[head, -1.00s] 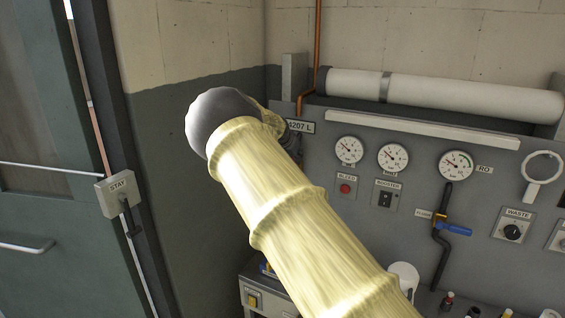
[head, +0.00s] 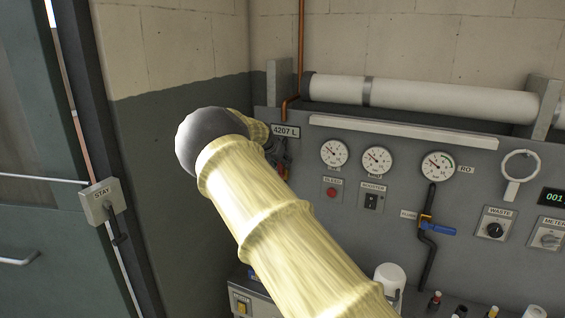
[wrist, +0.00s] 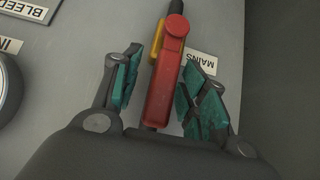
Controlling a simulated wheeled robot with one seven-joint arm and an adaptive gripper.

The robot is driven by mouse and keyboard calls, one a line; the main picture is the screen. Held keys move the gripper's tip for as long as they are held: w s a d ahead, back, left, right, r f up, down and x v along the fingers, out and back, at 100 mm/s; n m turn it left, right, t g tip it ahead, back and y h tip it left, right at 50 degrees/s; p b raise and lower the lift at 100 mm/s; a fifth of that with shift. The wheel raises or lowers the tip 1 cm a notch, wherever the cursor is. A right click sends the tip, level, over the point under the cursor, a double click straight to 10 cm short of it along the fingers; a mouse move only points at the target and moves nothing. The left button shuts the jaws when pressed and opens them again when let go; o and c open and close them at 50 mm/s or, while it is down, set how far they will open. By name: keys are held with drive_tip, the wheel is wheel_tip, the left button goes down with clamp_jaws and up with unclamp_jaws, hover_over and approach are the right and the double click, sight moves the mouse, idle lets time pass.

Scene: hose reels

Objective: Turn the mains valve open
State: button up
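In the wrist view, the mains valve's red lever (wrist: 165,78) runs lengthwise between the fingers, with a yellow piece (wrist: 157,40) beside it and a dark pipe above. A "MAINS" label (wrist: 200,62) is on the panel at its right. My gripper (wrist: 166,60) is open, with one teal-padded finger on each side of the lever. A gap shows at the left finger; the right finger is close to the lever, and I cannot tell if it touches. In the head view my gripper (head: 279,155) is small and dark by the panel; my arm mostly hides the valve.
The grey panel (head: 330,240) carries gauges (head: 377,160), a booster switch (head: 371,200), a blue-handled valve (head: 438,230) and a waste knob (head: 494,231). Small bottles (head: 435,299) and a white container (head: 390,275) stand below. A green door (head: 40,270) is at left.

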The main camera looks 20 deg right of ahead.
drive_tip(key=shift+a+r, duration=0.1)
drive_tip(key=shift+a, duration=0.1)
drive_tip(key=shift+s+a+r, duration=0.1)
drive_tip(key=shift+a+r, duration=0.15)
drive_tip(key=shift+r, duration=0.15)
drive_tip(key=v, duration=1)
drive_tip(key=shift+s+a+r, duration=0.2)
drive_tip(key=shift+s+a, duration=0.05)
drive_tip(key=shift+s, duration=0.05)
drive_tip(key=shift+f, duration=0.1)
